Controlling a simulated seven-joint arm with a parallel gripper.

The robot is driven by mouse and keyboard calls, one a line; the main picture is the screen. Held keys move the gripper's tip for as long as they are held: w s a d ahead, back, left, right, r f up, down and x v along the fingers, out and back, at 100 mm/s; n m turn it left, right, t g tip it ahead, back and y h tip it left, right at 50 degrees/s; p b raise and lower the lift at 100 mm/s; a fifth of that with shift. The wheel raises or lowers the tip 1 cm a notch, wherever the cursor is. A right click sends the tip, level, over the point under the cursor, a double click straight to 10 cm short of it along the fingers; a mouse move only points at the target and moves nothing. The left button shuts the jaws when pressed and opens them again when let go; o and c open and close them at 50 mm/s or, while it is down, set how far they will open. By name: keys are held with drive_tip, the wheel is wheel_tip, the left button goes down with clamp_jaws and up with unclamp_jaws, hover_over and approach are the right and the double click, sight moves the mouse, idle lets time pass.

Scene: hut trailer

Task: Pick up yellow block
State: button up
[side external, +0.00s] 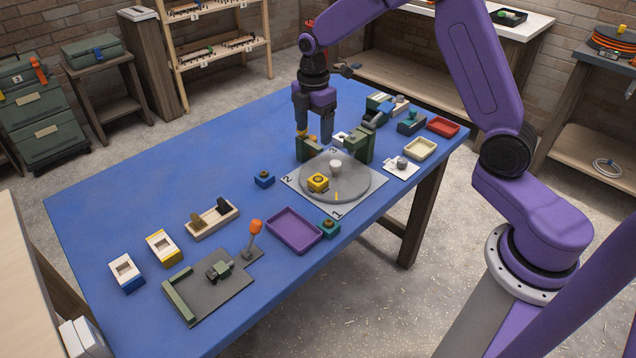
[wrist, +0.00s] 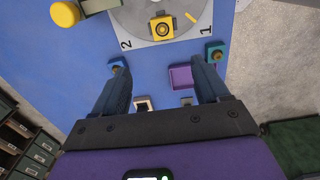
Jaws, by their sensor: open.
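The yellow block (side external: 318,182), with a dark round mark on top, sits on the grey round turntable plate (side external: 352,190) near its front-left edge. In the wrist view the yellow block (wrist: 153,32) is at the top centre, ahead of and between the finger lines. My gripper (side external: 314,136) points down above the table, higher than the block and farther back. In the wrist view my gripper (wrist: 161,68) is open, its two dark fingers well apart with nothing between them.
A blue block (side external: 264,179), purple tray (side external: 294,231) and teal block (side external: 329,228) lie nearby. The far-left blue tabletop is clear.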

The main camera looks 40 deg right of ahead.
hover_over(316, 180)
drive_tip(key=f, duration=0.9)
drive_tip(key=shift+w+f, duration=0.25)
drive_tip(key=shift+f, duration=0.15)
drive_tip(key=shift+s+a+f, duration=0.1)
drive_tip(key=shift+s+f, duration=0.05)
drive_tip(key=shift+f, duration=1.15)
drive_tip(key=shift+s+f, duration=0.1)
drive_tip(key=shift+f, duration=1.2)
drive_tip(key=c, duration=1.2)
drive_tip(key=shift+r, duration=0.1)
